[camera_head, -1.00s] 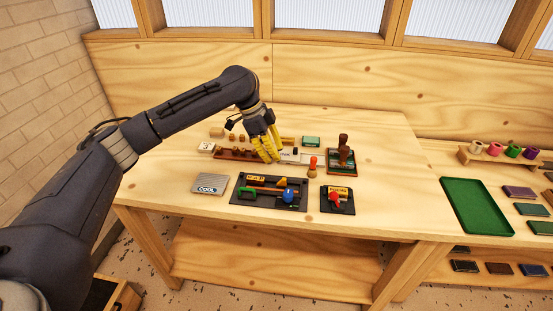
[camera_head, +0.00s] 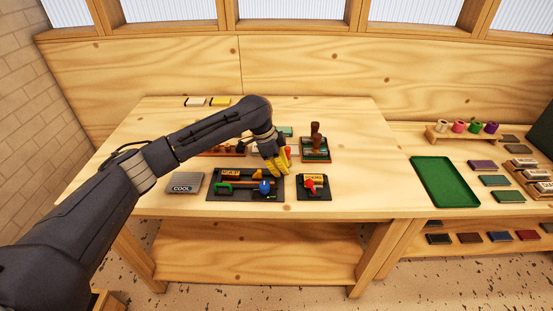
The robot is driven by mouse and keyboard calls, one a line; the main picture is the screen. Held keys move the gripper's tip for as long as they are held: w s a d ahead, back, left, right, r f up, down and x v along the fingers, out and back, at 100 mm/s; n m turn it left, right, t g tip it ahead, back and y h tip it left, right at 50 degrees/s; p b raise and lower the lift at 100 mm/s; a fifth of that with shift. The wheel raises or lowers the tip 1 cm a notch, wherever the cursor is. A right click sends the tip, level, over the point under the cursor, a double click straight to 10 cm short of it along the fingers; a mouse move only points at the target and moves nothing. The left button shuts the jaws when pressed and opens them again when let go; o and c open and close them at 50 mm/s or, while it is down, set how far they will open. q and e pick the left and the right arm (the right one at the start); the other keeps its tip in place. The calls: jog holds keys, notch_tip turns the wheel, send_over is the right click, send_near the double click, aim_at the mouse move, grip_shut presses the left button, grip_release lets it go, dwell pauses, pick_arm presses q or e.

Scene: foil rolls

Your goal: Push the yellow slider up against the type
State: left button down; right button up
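A dark tray (camera_head: 247,197) lies near the front of the table. In it are a yellow block with dark lettering (camera_head: 230,173), which looks like the type, a green handle (camera_head: 222,189) and a blue knob (camera_head: 264,187). A small yellow-orange piece (camera_head: 257,174) beside the lettered block may be the slider; it is too small to be sure. My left gripper (camera_head: 281,170) has yellow fingers and points down at the tray's back right corner. I cannot tell whether it touches anything or how far apart its fingers are. My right gripper is not in view.
A smaller dark tray with a red knob (camera_head: 309,183) stands to the right. A brown-handled stamp (camera_head: 316,145) is behind it. A grey COOL plate (camera_head: 185,182) lies to the left. My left arm hides part of the items behind. The green tray (camera_head: 443,182) is far right.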

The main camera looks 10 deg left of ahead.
aim_at(256, 173)
pick_arm(q)
jog(key=shift+s+a, duration=0.2)
jog(key=shift+a, duration=0.8)
jog(key=shift+s+a, duration=0.15)
jog(key=shift+a, duration=0.8)
jog(key=shift+a, duration=0.1)
jog(key=a, duration=0.4)
jog(key=shift+s+a, duration=0.15)
jog(key=shift+s, duration=0.25)
jog(key=d, duration=0.4)
jog(key=shift+w+d, duration=0.2)
jog(key=shift+w, duration=0.2)
jog(key=v, duration=0.8)
jog(key=shift+a+r, duration=0.15)
jog(key=shift+a, duration=0.15)
jog(key=shift+s+r, duration=0.1)
jog(key=shift+r, duration=0.5)
jog(key=shift+f, duration=0.1)
